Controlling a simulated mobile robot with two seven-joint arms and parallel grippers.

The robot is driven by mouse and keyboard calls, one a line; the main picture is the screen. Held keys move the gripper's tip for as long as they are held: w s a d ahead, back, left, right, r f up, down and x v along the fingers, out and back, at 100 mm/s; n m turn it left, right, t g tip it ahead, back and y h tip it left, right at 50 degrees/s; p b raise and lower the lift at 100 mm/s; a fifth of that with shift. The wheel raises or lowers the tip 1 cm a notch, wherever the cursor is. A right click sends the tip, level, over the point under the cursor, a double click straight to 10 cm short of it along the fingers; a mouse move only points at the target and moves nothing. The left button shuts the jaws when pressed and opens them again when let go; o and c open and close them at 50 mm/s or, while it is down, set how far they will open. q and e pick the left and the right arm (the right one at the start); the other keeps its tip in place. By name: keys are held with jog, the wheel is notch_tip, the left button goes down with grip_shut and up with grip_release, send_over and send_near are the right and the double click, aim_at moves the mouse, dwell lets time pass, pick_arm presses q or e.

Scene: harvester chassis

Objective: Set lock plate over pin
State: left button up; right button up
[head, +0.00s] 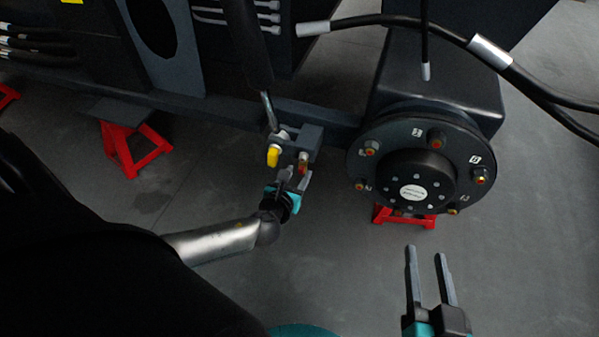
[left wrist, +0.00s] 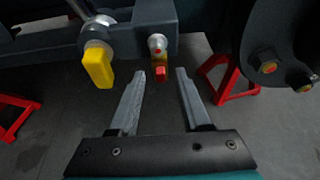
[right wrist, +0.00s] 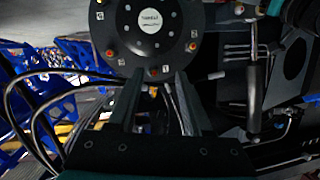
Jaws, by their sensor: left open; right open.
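On the dark bracket below the chassis beam, a yellow tab (head: 273,156) hangs from a silver pin end (left wrist: 103,20). Beside it, a small silver pin (left wrist: 157,42) carries a red piece (head: 303,168). The yellow tab (left wrist: 98,66) and red piece (left wrist: 161,73) also show in the left wrist view. Which part is the lock plate is unclear. My left gripper (head: 292,184) is open just below the bracket; the red piece appears between its fingertips, with no visible contact. My right gripper (head: 427,250) is open and empty in front of the wheel hub.
The round wheel hub (head: 413,168) with bolts stands right of the bracket. A cylinder rod (head: 269,112) runs down to the bracket. Red stands (head: 134,149) support the chassis. Black hoses (head: 545,93) cross at upper right.

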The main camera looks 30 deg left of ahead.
pick_arm(q)
jog(key=shift+b+x, duration=0.45)
jog(key=shift+x, duration=0.55)
pick_arm(e)
jog(key=shift+s+a+r+m+t+y, duration=0.35)
jog(key=shift+s+r+t, duration=0.2)
jog(key=shift+t, duration=0.45)
jog(key=shift+r, duration=0.1)
pick_arm(q)
jog(key=shift+c, duration=0.4)
grip_shut()
pick_arm(e)
jog(key=shift+w, duration=0.1)
